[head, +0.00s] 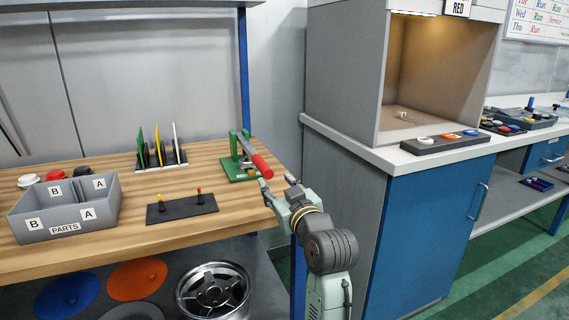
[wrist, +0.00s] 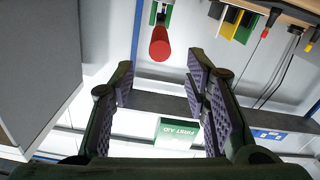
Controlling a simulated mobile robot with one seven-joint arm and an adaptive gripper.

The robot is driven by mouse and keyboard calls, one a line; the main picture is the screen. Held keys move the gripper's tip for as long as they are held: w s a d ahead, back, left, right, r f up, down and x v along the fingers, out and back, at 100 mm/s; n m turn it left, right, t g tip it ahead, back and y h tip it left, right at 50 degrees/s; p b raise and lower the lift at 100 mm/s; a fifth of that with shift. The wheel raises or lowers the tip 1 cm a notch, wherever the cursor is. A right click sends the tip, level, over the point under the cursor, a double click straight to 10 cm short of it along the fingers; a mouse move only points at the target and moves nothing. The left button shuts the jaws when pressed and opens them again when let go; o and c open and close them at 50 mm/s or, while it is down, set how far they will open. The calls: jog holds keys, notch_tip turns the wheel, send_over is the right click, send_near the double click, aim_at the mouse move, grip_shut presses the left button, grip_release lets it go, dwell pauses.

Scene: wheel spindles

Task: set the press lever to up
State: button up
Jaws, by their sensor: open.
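The press (head: 236,168) stands near the right end of the wooden bench, with a green base and upright frame. Its lever has a red handle (head: 262,166) and slants down from the frame toward the front right. My gripper (head: 277,184) is open and empty, just in front of and below the handle end. In the wrist view, the red handle (wrist: 160,45) shows beyond the gap between my two open fingers (wrist: 161,82). The fingers appear apart from the handle.
A grey parts bin (head: 66,208), a dark plate with two small pegs (head: 182,209) and a rack of coloured plates (head: 161,158) share the bench (head: 110,255). A grey and blue cabinet (head: 422,225) with an open booth stands close on the right.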

aim_at(264, 168)
jog(key=shift+w, duration=0.3)
jog(key=p+x, duration=0.2)
jog(key=x, duration=0.8)
jog(key=shift+a, duration=0.1)
jog(key=shift+c, duration=0.2)
grip_shut()
